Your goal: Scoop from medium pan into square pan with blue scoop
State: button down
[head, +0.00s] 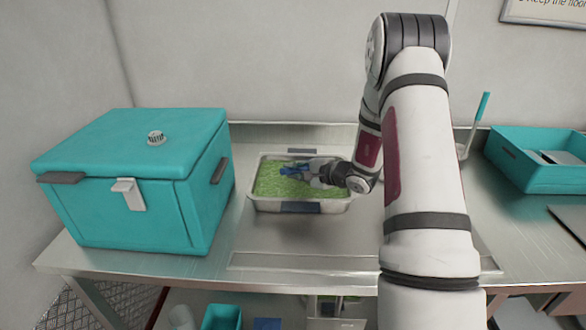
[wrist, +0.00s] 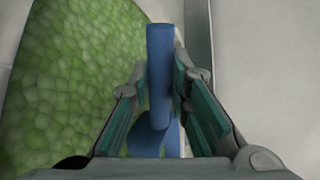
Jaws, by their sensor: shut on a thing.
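A pale pan (head: 330,205) filled with green pieces (head: 285,186) stands on the metal counter in the head view. The green pieces also fill the left of the wrist view (wrist: 75,70). My gripper (head: 318,172) is over the right part of this pan. It is shut on the blue scoop (head: 294,172), whose blue handle stands between the fingers in the wrist view (wrist: 160,70). The scoop's bowl is mostly hidden, so I cannot tell whether it holds anything. I see only this one filled pan on the counter and cannot tell which pan it is.
A large teal lidded box (head: 130,180) stands left of the pan. A teal bin (head: 540,160) and an upright teal-handled tool (head: 480,112) are at the right, behind my arm. The metal counter (head: 310,243) in front of the pan is clear.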

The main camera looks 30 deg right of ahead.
dwell(0.3)
jog(key=f+b, duration=0.1)
jog(key=a+f+n+b, duration=0.1)
jog(key=f+b, duration=0.1)
jog(key=shift+h+b, duration=0.3)
jog(key=shift+s+a+f+n, duration=0.1)
jog(key=shift+f+n, duration=0.05)
jog(key=shift+n, duration=0.15)
jog(key=shift+s+a+f, duration=0.1)
jog(key=shift+s+f, duration=0.05)
jog(key=shift+f, duration=0.1)
dwell(0.3)
notch_tip(320, 180, up, 9)
jog(key=p, duration=0.2)
dwell(0.4)
dwell(0.7)
